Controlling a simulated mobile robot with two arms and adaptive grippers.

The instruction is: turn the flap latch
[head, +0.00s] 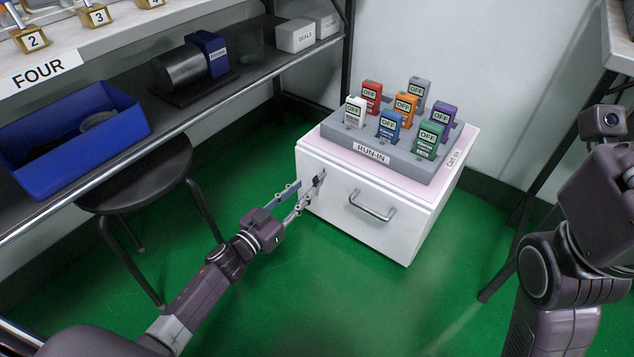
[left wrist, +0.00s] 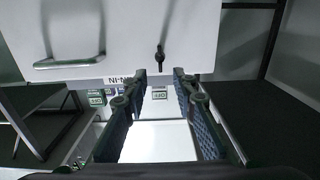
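The flap latch (head: 317,180) is a small dark lever on the front face of the white cabinet (head: 335,195), left of its metal handle. In the left wrist view, which shows the cabinet upside down, the latch (left wrist: 160,58) is a short black piece standing about vertical in the picture. My left gripper (head: 304,189) is open and empty close to the latch. In the left wrist view its two fingertips (left wrist: 160,77) are apart, and the latch shows in the gap just beyond them; I cannot see contact. My right arm is at the right edge, its fingers out of view.
The bar handle (head: 371,206) sits right of the latch. A grey RUN-IN rack (head: 395,154) with several coloured testers reading OFF stands on top. A black stool (head: 140,178) and shelf (head: 170,135) with a blue bin (head: 75,160) are at left. Green floor is clear in front.

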